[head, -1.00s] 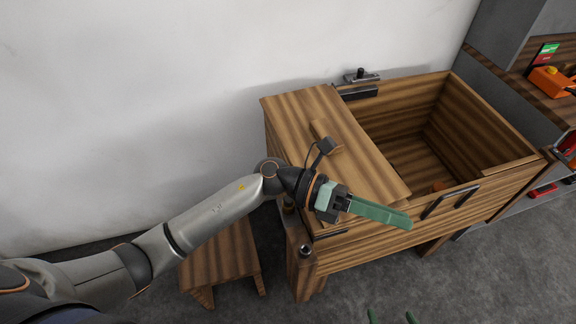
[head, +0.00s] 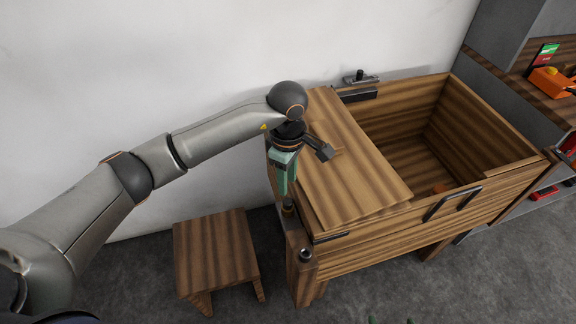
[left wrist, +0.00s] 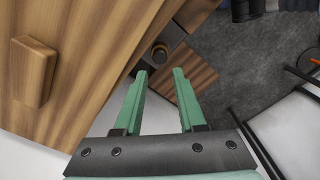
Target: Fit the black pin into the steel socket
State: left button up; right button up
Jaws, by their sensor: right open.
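The black pin (head: 288,206) stands upright at the near left corner of the wooden chest; the left wrist view shows a dark round top (left wrist: 159,52), probably the same pin, just beyond the fingertips. The steel socket (head: 305,254), a small ring with a dark hole, sits on a wooden ledge nearer to me. My left gripper (head: 282,190) points down just above the pin. Its green fingers (left wrist: 159,74) are apart with nothing between them. Only the green fingertips of my right gripper (head: 390,320) show at the bottom edge, spread apart.
The chest's lid panel (head: 355,175) carries a wooden knob (left wrist: 34,72) close to my left gripper. The chest's right part is an open bin (head: 490,125). A wooden stool (head: 215,250) stands left of the chest. A shelf with an orange tool (head: 550,80) is at right.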

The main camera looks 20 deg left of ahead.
aim_at(288, 201)
pick_arm(q)
notch_tip(288, 201, down, 8)
jog(key=shift+r, duration=0.25)
grip_shut()
dwell(0.3)
jog(key=shift+r+p, duration=1.55)
jog(key=shift+r, duration=0.75)
